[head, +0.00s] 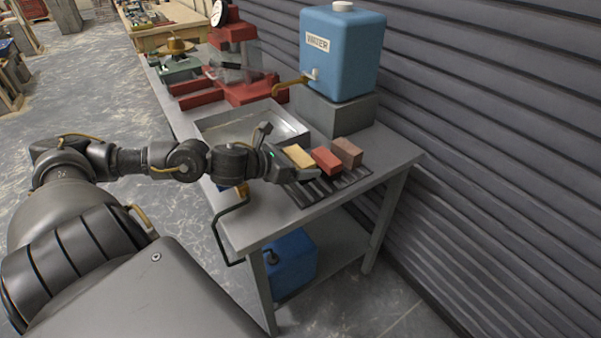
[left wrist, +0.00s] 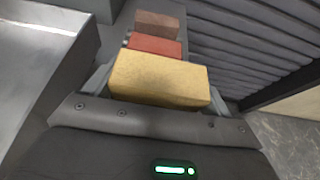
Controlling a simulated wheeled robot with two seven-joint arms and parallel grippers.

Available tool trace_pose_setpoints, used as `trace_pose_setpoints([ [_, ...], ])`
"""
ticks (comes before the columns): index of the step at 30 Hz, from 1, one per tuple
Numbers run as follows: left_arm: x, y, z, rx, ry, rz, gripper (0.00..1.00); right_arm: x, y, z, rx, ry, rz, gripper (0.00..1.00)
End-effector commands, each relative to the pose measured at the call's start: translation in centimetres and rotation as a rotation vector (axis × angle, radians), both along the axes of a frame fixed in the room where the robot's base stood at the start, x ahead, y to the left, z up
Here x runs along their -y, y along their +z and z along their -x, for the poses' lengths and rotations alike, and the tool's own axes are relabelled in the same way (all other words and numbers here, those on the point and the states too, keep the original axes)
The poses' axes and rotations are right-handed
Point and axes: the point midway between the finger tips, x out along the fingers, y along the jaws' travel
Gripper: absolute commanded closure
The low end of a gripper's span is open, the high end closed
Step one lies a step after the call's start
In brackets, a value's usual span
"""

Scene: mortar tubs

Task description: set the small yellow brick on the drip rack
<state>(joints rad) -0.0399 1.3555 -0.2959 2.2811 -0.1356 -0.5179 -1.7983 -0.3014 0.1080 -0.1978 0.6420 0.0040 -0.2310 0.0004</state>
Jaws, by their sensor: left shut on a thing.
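The small yellow brick (head: 299,156) is between the fingers of my left gripper (head: 300,174), at the near left end of the dark drip rack (head: 332,187). In the left wrist view the yellow brick (left wrist: 160,80) fills the space between both fingers, and the gripper is shut on it. A red brick (head: 326,160) and a brown brick (head: 347,151) stand on the rack just beyond it. I cannot tell whether the yellow brick touches the rack. My right gripper is not in view.
A metal tray (head: 295,128) lies left of the rack. A blue water tank (head: 340,60) with a brass tap stands on a grey block (head: 350,112) behind. Red machinery (head: 235,70) is farther along the bench. A corrugated wall (head: 480,140) borders the right.

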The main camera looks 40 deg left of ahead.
Motion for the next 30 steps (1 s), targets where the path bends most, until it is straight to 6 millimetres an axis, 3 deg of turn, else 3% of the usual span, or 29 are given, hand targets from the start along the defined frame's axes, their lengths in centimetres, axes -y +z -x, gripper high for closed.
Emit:
trace_pose_setpoints([
  [10, -0.6, -1.3, -1.1, 0.004, 0.001, 0.002, 0.52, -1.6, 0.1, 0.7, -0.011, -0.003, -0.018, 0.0],
  [18, -0.7, -4.5, -1.3, 0.001, 0.001, 0.001, 0.52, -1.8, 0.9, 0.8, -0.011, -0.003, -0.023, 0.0],
  [30, -0.7, -5.0, -1.3, 0.004, 0.0, -0.001, 0.52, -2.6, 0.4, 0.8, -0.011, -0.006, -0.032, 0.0],
])
